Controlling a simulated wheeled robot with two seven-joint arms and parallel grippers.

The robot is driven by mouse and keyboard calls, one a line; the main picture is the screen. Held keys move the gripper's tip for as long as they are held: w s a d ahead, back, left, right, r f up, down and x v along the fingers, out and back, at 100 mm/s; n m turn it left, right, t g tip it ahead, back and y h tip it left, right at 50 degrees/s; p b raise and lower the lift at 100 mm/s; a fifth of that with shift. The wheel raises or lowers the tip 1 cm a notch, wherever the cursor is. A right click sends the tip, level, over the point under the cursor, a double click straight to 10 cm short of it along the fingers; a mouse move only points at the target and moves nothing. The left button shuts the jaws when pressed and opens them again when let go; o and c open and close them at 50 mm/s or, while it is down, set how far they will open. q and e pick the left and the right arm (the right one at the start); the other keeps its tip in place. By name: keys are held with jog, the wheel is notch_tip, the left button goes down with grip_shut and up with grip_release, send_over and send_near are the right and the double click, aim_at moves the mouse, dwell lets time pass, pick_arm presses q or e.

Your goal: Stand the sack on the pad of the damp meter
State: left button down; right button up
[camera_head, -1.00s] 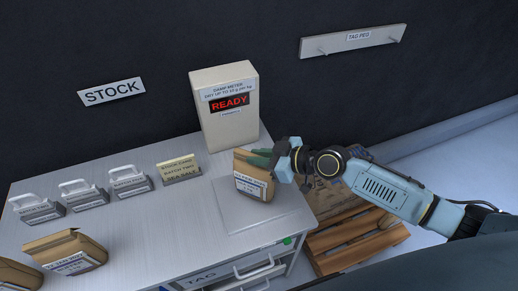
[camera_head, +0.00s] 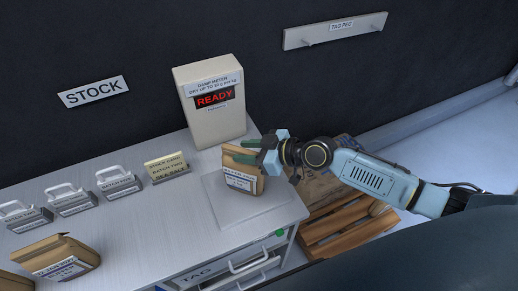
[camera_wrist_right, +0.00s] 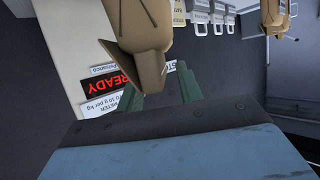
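The sack (camera_head: 241,172), brown paper with a white label, stands upright over the square pad (camera_head: 218,212) in front of the damp meter (camera_head: 214,120). It appears to rest on the pad. The meter reads READY. My right gripper (camera_head: 248,150) is at the sack's folded top, its green fingers spread on either side. In the right wrist view, the sack (camera_wrist_right: 148,45) reaches between the fingers (camera_wrist_right: 160,92), with some gap beside its top. The sack's far side is hidden. My left gripper is not in view.
Another brown sack (camera_head: 58,258) stands at the table's front left, with part of a third beside it. Several handled tags (camera_head: 72,200) and a stock card (camera_head: 167,167) line the table. A wooden pallet (camera_head: 345,228) is right of the table. A tag peg board (camera_head: 335,30) hangs behind.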

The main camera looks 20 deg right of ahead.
jog(key=b+v, duration=0.2)
jog(key=v, duration=1)
jog(key=shift+b, duration=0.4)
jog(key=shift+r, duration=0.1)
jog(key=w+d+f+m+t+h, duration=0.1)
jog(key=d+f+m+h, duration=0.15)
jog(key=d+f, duration=0.45)
jog(key=w+d+f+m+h, duration=0.1)
jog(key=d+f+m+h, duration=0.15)
jog(key=f, duration=0.85)
jog(key=s+d+f+m+g+h, duration=0.1)
jog(key=s+d+f+h, duration=0.15)
jog(key=f, duration=0.45)
jog(key=s+d+f+g+h, duration=0.1)
jog(key=s+f, duration=0.3)
jog(key=f, duration=0.2)
jog(key=s+a+f+m+g+h, duration=0.1)
jog(key=s+a+f+g, duration=0.15)
jog(key=s+f, duration=0.85)
jog(key=s+a+f+g, duration=0.2)
jog(key=s+a+f, duration=0.2)
jog(key=s, duration=0.6)
jog(key=s+a+f+g, duration=0.2)
jog(key=s+a+f, duration=0.2)
jog(key=s, duration=0.6)
jog(key=shift+a+g, duration=0.35)
jog(key=shift+a, duration=0.05)
